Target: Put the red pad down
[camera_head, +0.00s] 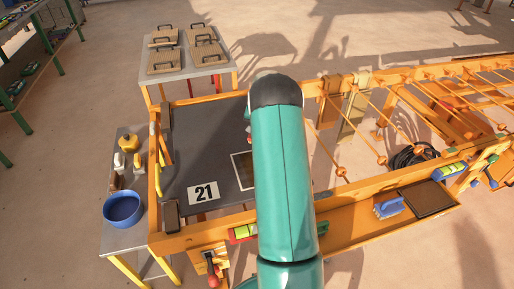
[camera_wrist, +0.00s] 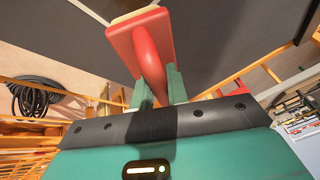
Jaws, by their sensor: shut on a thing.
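The red pad (camera_wrist: 125,38) is a red block with a raised handle and a pale face along its far edge, seen in the wrist view. My gripper (camera_wrist: 158,88) is shut on the pad's handle, with teal fingers on both sides of it. A dark flat surface (camera_wrist: 215,45) lies beyond the pad; I cannot tell the gap between them. In the head view my teal arm hides the gripper and most of what it holds. The dark press bed (camera_head: 185,140) there carries a white label "21" (camera_head: 203,193) and a pale-outlined rectangle (camera_head: 237,158), partly behind my arm.
A side table at the left holds a blue bowl (camera_head: 122,209). Several tan boards lie on a grey table (camera_head: 187,72) at the back. An orange tray (camera_head: 350,228) at the right holds a blue brush (camera_head: 389,208). A black cable coil (camera_head: 413,155) lies behind it.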

